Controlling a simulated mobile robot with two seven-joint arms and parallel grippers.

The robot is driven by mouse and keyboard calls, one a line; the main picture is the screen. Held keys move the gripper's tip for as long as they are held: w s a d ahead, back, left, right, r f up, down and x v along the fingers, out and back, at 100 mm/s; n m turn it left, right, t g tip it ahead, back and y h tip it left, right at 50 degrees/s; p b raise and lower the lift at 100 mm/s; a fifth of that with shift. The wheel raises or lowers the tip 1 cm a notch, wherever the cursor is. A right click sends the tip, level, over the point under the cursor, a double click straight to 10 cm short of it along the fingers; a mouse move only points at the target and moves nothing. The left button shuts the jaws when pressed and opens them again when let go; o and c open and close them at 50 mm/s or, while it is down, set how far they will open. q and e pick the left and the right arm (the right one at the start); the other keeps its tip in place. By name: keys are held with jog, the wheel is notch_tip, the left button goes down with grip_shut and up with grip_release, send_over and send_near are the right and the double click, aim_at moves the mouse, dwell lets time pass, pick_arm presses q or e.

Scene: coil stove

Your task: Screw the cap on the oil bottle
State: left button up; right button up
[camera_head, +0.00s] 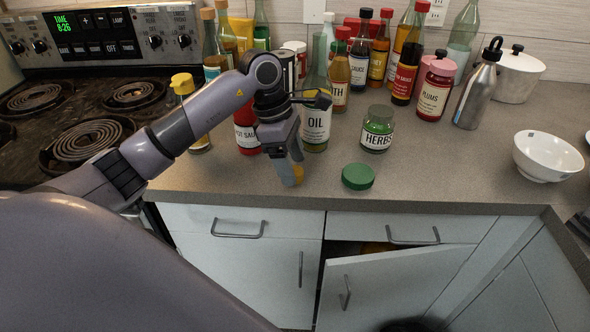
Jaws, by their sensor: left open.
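The oil bottle (316,133), clear glass with a white OIL label, stands upright on the counter just behind and right of my left gripper (291,174). My forearm and wrist partly cover its left side; I see no cap on its neck. My left gripper points down, open, with its fingertips close to the counter near the front edge. A small yellow-orange object (298,173), possibly a cap, shows at the fingertips, partly hidden by them. A green round lid (358,176) lies on the counter to the right.
The herbs jar (377,130) stands right of the oil bottle. A red hot sauce bottle (246,135) is behind my wrist. Several bottles crowd the back. A steel flask (477,92) and white bowl (548,156) stand right. A cabinet door (395,290) hangs ajar below.

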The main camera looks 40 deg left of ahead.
pick_arm(q)
jog(key=shift+d+f, duration=0.15)
jog(key=shift+f, duration=0.5)
jog(key=c, duration=1.1)
jog(key=shift+r, duration=0.15)
notch_tip(320, 180, up, 20)
jog(key=shift+p, duration=0.4)
